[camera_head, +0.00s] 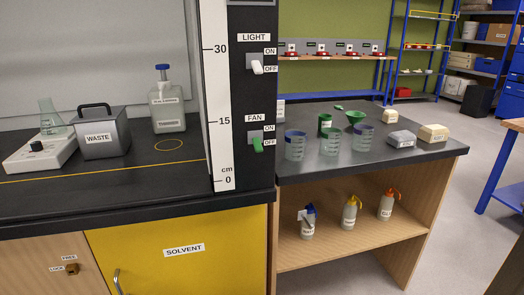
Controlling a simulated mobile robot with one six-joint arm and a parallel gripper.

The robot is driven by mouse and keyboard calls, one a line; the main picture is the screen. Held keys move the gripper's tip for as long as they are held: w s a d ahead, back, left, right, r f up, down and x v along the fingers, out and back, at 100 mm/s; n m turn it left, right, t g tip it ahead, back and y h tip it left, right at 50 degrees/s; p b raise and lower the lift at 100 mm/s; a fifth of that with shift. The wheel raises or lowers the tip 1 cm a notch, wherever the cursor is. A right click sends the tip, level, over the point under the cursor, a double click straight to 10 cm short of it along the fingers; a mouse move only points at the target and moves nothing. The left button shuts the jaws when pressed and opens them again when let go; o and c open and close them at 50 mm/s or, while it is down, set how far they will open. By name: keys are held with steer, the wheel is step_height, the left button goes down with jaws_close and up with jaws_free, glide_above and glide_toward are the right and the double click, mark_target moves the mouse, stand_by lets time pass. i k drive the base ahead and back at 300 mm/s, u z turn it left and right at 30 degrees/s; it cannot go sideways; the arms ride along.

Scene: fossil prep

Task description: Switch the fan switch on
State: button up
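The fan switch (257,145) is a green lever on a grey plate, under the label FAN (254,118) on the dark post of the fume hood. ON is marked at its upper right and OFF at its lower right. The green lever tilts down, towards OFF. Above it, under the label LIGHT, is a similar switch with a white lever (257,67), also tilted down towards OFF. My gripper is not in this view.
Left of the post, the hood's worktop holds a WASTE box (101,138), a flask on a white device (40,155) and a bottle (167,107). Right of it, a bench (440,152) carries beakers and boxes. Grey floor is free at the right.

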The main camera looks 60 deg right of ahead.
mark_target(257, 141)
steer(key=z, duration=1)
steer(key=k, duration=1.25)
steer(key=z, duration=0.3)
steer(key=i, duration=1)
steer(key=z, duration=0.05)
